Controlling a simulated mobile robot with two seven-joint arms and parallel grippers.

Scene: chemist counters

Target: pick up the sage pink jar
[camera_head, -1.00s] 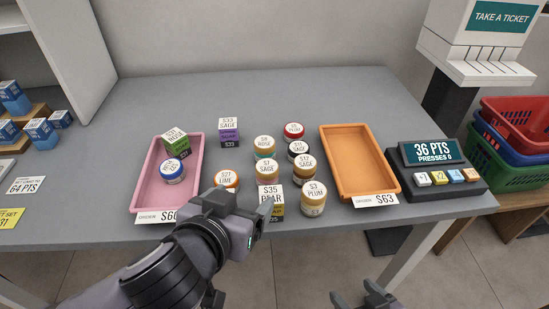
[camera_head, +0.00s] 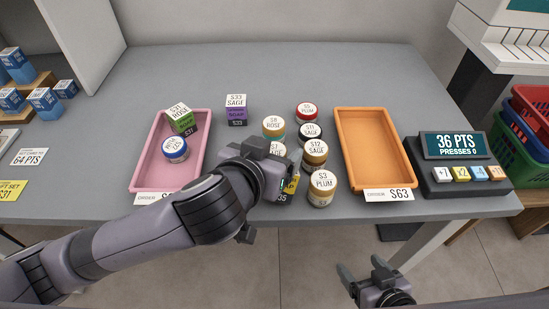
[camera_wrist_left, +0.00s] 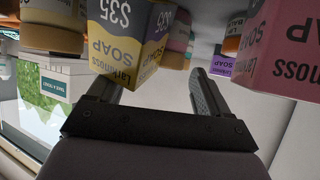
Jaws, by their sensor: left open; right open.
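Several round jars stand in a cluster on the grey counter. A gold-lidded jar labelled SAGE (camera_head: 279,149) is mostly hidden behind my left gripper (camera_head: 287,184), so its body colour does not show now. Another SAGE jar (camera_head: 315,152) with a brown-gold lid stands to its right, and a black-lidded SAGE jar (camera_head: 310,131) stands behind that. My left gripper is open, low over the cluster's front. In the left wrist view its fingers (camera_wrist_left: 150,88) are apart, with a yellow-and-grey soap box (camera_wrist_left: 130,45) just beyond them. My right gripper (camera_head: 362,268) is open and empty in front of the counter.
A PLUM jar (camera_head: 322,187) stands right of my left gripper. A pink tray (camera_head: 146,165) holds a box and a blue jar. An orange tray (camera_head: 341,140) and a button panel (camera_head: 455,184) are at right. A pink soap box (camera_wrist_left: 290,50) is close in the wrist view.

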